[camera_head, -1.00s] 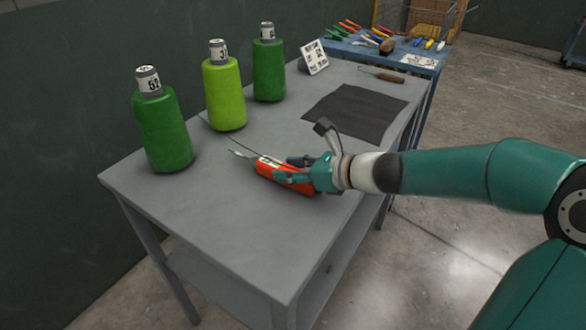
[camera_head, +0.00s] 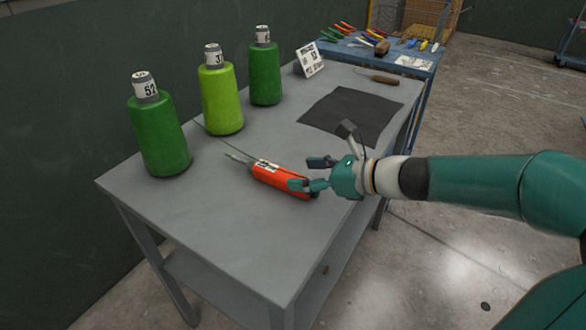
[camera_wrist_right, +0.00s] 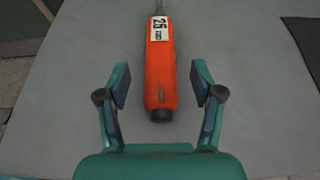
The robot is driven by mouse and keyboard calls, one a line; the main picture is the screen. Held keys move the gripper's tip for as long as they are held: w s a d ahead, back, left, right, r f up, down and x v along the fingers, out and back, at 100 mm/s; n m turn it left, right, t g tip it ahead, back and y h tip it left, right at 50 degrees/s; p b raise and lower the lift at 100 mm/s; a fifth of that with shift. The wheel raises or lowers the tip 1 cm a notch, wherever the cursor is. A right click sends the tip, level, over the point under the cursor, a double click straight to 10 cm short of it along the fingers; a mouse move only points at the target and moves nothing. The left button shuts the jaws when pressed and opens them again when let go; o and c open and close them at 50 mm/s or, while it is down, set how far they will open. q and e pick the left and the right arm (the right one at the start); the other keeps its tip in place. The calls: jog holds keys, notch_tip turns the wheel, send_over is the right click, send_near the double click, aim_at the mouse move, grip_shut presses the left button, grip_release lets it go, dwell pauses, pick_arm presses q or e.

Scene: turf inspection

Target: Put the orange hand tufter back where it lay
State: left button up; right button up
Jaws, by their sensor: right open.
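The orange hand tufter (camera_head: 277,178) lies on the grey table (camera_head: 225,235), its thin metal tip pointing to the back left. It carries a white label, which reads 25 in the right wrist view (camera_wrist_right: 161,75). My right gripper (camera_head: 309,174) is open at the tufter's rear end. In the right wrist view its two fingers (camera_wrist_right: 159,88) stand apart on either side of the tufter's lower part, with a gap on both sides. My left gripper is not in view.
Three green yarn cones stand along the table's left side: a dark green one (camera_head: 160,135), a lime one (camera_head: 220,98) and another dark green one (camera_head: 266,75). A black mat (camera_head: 350,115), a number card (camera_head: 309,60) and a wooden-handled tool (camera_head: 384,80) are farther back. A blue table (camera_head: 425,70) holds several tools.

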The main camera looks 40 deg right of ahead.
jog(key=v, duration=0.6)
jog(key=shift+s+d+r+p, duration=0.1)
jog(key=shift+s+p, duration=0.1)
jog(key=shift+p, duration=0.1)
jog(key=shift+s, duration=0.1)
